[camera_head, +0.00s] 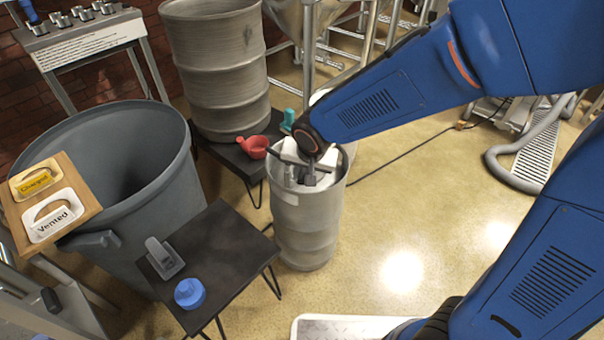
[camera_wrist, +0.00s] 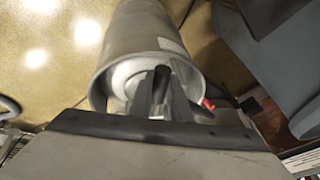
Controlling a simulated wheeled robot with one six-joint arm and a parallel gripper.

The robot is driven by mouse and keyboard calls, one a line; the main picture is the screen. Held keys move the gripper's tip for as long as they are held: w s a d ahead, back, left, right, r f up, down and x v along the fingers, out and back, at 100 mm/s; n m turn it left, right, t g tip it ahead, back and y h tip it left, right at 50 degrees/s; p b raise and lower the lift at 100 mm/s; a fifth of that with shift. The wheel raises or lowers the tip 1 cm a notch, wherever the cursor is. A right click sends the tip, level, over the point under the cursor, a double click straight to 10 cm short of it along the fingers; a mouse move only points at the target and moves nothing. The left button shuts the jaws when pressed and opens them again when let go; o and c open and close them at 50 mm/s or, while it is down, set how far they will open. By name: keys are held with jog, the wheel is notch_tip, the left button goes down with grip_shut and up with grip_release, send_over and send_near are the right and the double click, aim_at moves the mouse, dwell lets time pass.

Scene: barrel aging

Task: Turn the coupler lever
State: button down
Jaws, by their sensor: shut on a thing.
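A steel keg (camera_head: 305,222) stands on the floor in the middle of the head view, and its open top rim shows in the wrist view (camera_wrist: 150,40). My gripper (camera_head: 310,178) is lowered into the top of the keg from above. In the wrist view, my gripper (camera_wrist: 163,95) is shut on a dark upright handle (camera_wrist: 162,78), which looks like the coupler lever. A pale round surface lies inside the rim around it. The coupler body is mostly hidden by my gripper, and the lever's exact angle cannot be told.
A black side table (camera_head: 222,240) holds a blue round cap (camera_head: 189,293) and a grey tool (camera_head: 164,257). A grey bin (camera_head: 150,180) stands left with a sign board (camera_head: 85,190). A red scoop (camera_head: 257,147) and large drum (camera_head: 215,70) are behind.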

jog(key=c, duration=1.6)
grip_release()
jog(key=shift+c, duration=0.2)
jog(key=v, duration=1.7)
jog(key=shift+r, duration=0.15)
jog(key=shift+s, duration=0.1)
jog(key=s+d, duration=0.4)
jog(key=d, duration=0.5)
jog(key=s+d+f+n+h, duration=0.1)
jog(key=s+d, duration=0.4)
jog(key=d, duration=0.5)
jog(key=s+d, duration=0.4)
jog(key=d, duration=0.6)
jog(key=shift+s+d+f+n+t+h, duration=0.2)
jog(key=shift+s+d+n+t+h, duration=0.1)
jog(key=shift+t+h, duration=0.1)
